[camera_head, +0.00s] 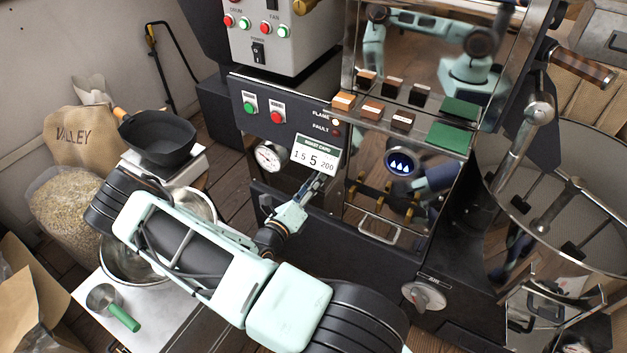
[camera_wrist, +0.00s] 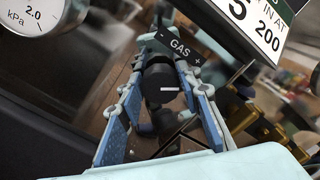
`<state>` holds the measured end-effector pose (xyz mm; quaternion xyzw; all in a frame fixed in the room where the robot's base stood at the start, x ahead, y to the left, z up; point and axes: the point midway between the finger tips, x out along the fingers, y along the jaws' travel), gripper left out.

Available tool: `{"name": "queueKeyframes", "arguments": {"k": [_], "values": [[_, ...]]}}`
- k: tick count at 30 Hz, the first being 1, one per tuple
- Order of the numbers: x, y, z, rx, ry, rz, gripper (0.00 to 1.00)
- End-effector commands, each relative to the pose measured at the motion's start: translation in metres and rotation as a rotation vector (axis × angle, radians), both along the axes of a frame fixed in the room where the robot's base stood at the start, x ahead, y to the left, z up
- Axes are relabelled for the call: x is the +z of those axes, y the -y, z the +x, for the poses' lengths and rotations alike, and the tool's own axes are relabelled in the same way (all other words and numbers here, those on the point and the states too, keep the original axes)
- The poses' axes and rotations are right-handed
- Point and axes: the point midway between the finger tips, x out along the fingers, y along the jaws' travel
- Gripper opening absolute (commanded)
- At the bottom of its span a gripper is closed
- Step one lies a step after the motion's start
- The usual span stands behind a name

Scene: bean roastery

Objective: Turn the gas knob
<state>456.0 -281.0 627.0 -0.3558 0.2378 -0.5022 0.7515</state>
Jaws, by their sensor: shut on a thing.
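The gas knob (camera_wrist: 157,78) is black and round, with a white line pointing right in the wrist view. A tilted black "GAS" label (camera_wrist: 180,46) with minus and plus signs sits just above it. The two blue-padded fingers of my gripper (camera_wrist: 162,86) are on either side of the knob and shut on it. In the head view, my gripper (camera_head: 322,184) reaches the black machine panel just below the roast card (camera_head: 314,158); the knob is hidden there.

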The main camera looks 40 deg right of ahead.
Motion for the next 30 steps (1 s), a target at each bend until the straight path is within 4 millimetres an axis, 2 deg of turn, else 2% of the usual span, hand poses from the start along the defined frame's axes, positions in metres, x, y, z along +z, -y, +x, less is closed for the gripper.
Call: {"name": "queueKeyframes", "arguments": {"k": [7,21,22,26,30], "values": [[-0.0005,-0.0003,-0.0005,0.000,-0.062,-0.024,0.08],[-0.0012,-0.0005,-0.0006,-0.001,-0.072,-0.028,0.08],[-0.0012,-0.0005,-0.0006,-0.001,-0.072,-0.028,0.35],[-0.0010,-0.0004,-0.0004,0.000,-0.071,-0.028,0.49],[-0.0006,-0.0002,-0.0002,0.000,-0.071,-0.028,0.50]]}}
